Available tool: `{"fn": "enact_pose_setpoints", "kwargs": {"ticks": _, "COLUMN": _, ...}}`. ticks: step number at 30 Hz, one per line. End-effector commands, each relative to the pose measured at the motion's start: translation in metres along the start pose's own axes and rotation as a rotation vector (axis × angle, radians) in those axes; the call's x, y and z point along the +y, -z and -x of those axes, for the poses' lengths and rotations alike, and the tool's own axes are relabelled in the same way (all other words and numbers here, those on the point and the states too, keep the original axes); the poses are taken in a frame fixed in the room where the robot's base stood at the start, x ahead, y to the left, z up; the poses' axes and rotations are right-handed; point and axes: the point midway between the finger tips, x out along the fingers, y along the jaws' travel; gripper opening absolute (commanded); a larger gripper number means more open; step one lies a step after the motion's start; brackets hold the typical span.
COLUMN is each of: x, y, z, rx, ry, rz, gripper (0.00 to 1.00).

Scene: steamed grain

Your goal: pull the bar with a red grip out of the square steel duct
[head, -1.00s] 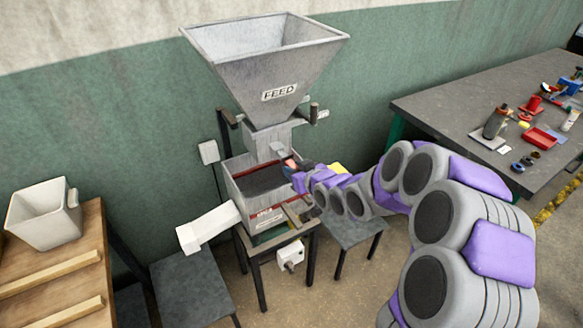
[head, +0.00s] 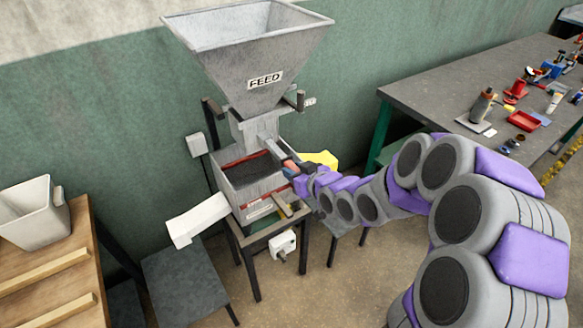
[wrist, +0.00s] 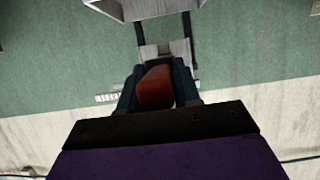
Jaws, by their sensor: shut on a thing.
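The square steel duct (head: 256,128) stands below the grey feed hopper, above an open box of dark grain. The bar (head: 273,149) shows as a short grey length between the duct and my gripper (head: 291,168). Its inner end meets the duct in the picture; how much is inside is hidden. My gripper is shut on the red grip, right of and in front of the duct. In the wrist view the red grip (wrist: 156,87) sits between the two dark fingers, with the grey duct area beyond it.
The hopper (head: 247,50) is labelled FEED. The grain box (head: 254,190) has a white chute (head: 198,218) on its left. A yellow object (head: 320,159) lies close behind my gripper. A cluttered bench (head: 425,100) stands right, and a wooden table with a white bin (head: 35,215) left.

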Motion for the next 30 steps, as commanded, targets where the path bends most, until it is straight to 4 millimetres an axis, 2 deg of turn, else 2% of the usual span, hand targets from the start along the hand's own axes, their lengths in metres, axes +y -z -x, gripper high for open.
{"fn": "enact_pose_setpoints", "kwargs": {"ticks": 10, "x": 0.0003, "y": -0.0007, "z": 0.0037, "rx": 0.002, "ry": 0.000, "rz": 0.001, "gripper": 0.00}}
{"fn": "enact_pose_setpoints", "kwargs": {"ticks": 11, "x": 0.0003, "y": -0.0007, "z": 0.0037, "rx": 0.002, "ry": 0.000, "rz": 0.001, "gripper": 0.34}}
{"fn": "enact_pose_setpoints", "kwargs": {"ticks": 19, "x": 0.0001, "y": -0.0012, "z": 0.0033, "rx": 0.001, "ry": 0.000, "rz": 0.000, "gripper": 0.60}}
{"fn": "enact_pose_setpoints", "kwargs": {"ticks": 30, "x": -0.0007, "y": -0.0006, "z": 0.0044, "rx": 0.001, "ry": 0.000, "rz": 0.000, "gripper": 0.62}}
